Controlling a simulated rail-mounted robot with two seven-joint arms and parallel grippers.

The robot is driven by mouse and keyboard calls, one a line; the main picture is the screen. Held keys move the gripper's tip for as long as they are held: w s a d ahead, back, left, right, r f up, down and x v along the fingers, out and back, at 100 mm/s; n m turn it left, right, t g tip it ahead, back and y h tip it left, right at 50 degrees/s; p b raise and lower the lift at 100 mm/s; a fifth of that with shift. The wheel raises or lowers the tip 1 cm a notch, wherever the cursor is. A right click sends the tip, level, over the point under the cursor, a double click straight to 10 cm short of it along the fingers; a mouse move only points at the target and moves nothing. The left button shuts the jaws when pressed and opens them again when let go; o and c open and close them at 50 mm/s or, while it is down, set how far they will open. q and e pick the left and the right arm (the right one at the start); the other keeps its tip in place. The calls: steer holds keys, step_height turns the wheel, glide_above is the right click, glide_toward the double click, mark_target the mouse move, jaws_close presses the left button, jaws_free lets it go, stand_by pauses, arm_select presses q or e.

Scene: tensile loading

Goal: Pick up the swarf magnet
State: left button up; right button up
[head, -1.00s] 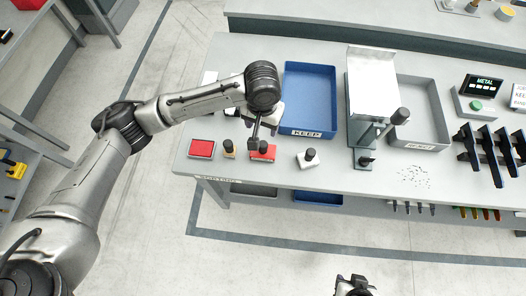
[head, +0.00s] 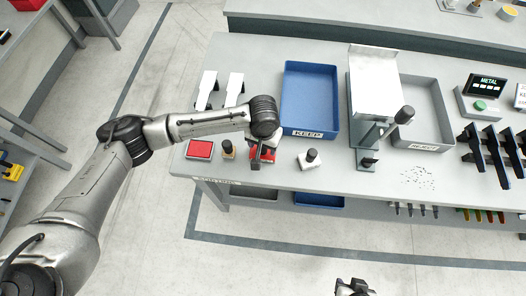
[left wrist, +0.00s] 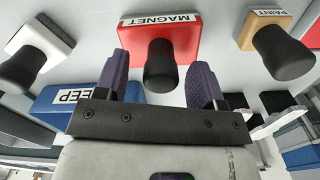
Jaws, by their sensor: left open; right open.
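The swarf magnet is a red block labelled MAGNET with a black knob. In the left wrist view the magnet (left wrist: 192,32) has its knob between my left fingers. In the head view the magnet (head: 254,156) is partly hidden under my left gripper (head: 262,158), near the bench's front edge. My left gripper also shows in the left wrist view (left wrist: 160,68), open, with a finger on either side of the knob. Whether either finger touches the knob cannot be told. My right gripper (head: 352,289) is at the bottom of the head view, away from the bench, open and partly cut off.
A PAINT-labelled block (left wrist: 264,22) with a black knob stands beside the magnet. A white block with a black knob (head: 310,160) is on the other side. A red pad (head: 200,149), blue KEEP tray (head: 310,72) and grey tray (head: 432,98) also share the bench.

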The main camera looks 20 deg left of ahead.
arm_select(q)
steer(key=shift+f, duration=0.7)
steer(key=c, duration=1.1)
steer(key=shift+r, duration=0.1)
steer(key=shift+r, duration=0.6)
steer(key=r, duration=0.1)
steer(key=r+p, duration=0.1)
steer(key=r, duration=0.1)
steer(key=shift+s+d+r, duration=0.1)
steer(key=shift+d+r, duration=0.1)
steer(key=shift+d, duration=0.2)
steer(key=s+d+r, duration=0.1)
steer(key=d+r, duration=0.1)
steer(key=d, duration=0.1)
steer(key=s+d+r+p, duration=0.1)
steer(key=d+r, duration=0.1)
steer(key=d, duration=0.2)
steer(key=d+r, duration=0.2)
steer(key=d, duration=0.1)
steer(key=shift+s+d+r, duration=0.15)
steer(key=shift+s+d, duration=0.05)
steer(key=shift+s, duration=0.2)
